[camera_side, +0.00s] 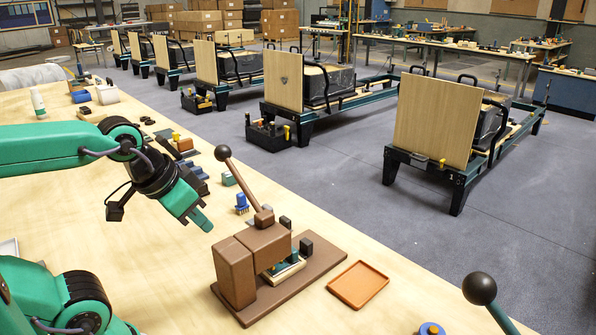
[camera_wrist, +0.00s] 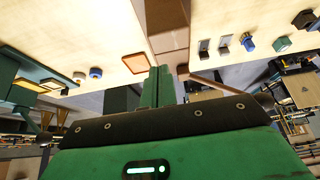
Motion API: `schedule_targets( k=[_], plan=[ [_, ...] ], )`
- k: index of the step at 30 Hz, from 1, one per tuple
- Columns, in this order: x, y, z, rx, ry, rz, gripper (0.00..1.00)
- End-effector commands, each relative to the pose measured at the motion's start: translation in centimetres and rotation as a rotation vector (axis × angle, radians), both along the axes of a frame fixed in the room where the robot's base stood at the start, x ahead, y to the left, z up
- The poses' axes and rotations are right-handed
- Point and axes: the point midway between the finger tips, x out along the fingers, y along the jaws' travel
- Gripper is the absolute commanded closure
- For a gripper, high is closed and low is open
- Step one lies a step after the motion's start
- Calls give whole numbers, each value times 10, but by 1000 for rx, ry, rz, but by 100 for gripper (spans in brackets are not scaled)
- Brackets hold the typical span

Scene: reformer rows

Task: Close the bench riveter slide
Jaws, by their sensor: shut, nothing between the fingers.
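The bench riveter (camera_side: 262,246) is a brown block body on a brown base plate (camera_side: 328,250). Its lever (camera_side: 244,185) slants up to the left and ends in a dark ball. A cream and green slide (camera_side: 284,271) shows at the foot of the body's right side, beside a dark block (camera_side: 306,246); how far out it sits is unclear. My green gripper (camera_side: 206,224) is shut and empty, pointing down, to the left of the riveter and apart from it in the side view. In the wrist view, the shut fingers (camera_wrist: 158,84) show below the brown riveter (camera_wrist: 168,16).
An orange tray (camera_side: 358,285) lies right of the base plate. A blue piece (camera_side: 242,203) and a green block (camera_side: 229,179) stand behind the riveter. Another dark ball-ended lever (camera_side: 480,289) rises at the front right. Bare bench lies left of the riveter.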

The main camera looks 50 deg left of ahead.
Motion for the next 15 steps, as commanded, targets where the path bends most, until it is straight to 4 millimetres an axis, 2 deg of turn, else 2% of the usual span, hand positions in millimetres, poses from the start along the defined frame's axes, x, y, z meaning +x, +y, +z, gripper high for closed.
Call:
schedule_targets(
  k=[8, 15],
  plan=[
    [2, 0, 2, 0, 3, 0, 100],
    [19, 0, 16, 1, 37, 0, 100]
  ],
)
